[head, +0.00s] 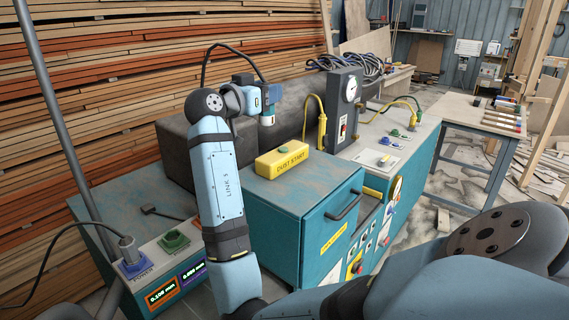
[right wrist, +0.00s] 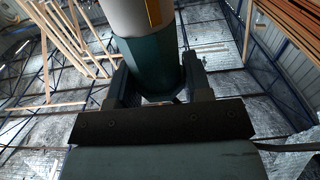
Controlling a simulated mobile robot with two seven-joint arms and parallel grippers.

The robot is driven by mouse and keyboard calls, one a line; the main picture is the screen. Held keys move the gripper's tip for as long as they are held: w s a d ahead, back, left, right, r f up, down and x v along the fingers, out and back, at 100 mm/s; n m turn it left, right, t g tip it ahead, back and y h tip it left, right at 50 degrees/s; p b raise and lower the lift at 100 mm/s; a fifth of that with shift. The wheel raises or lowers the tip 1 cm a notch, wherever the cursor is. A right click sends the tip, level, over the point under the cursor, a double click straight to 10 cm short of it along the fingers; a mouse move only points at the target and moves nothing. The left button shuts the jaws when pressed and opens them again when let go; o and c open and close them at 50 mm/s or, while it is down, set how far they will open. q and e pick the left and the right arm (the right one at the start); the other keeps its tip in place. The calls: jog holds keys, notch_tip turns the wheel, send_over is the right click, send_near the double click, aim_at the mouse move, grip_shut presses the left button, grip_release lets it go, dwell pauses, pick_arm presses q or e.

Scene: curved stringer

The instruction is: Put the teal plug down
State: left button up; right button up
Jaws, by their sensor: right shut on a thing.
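My right gripper (head: 266,101) is raised above the yellow DUST START box, close to the dark machine body. In the right wrist view, its two dark fingers are shut on the teal plug (right wrist: 150,66), one finger on each side. The plug has a many-sided teal body, with a white part and a yellow-orange strip beyond it. A black cord loops above the wrist in the head view. The plug is small and partly hidden by the gripper there. My left gripper is not in view.
The yellow DUST START box (head: 282,159) sits on the teal cabinet (head: 300,190). A gauge box (head: 344,105) and yellow cable (head: 321,120) stand to the right.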

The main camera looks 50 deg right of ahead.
notch_tip(320, 180, down, 17)
jog(key=shift+f+p, duration=0.15)
jog(key=shift+p, duration=0.95)
jog(key=shift+f, duration=0.35)
jog(key=shift+f+b, duration=0.2)
jog(key=shift+b, duration=0.15)
jog(key=o, duration=1)
jog(key=shift+r, duration=0.1)
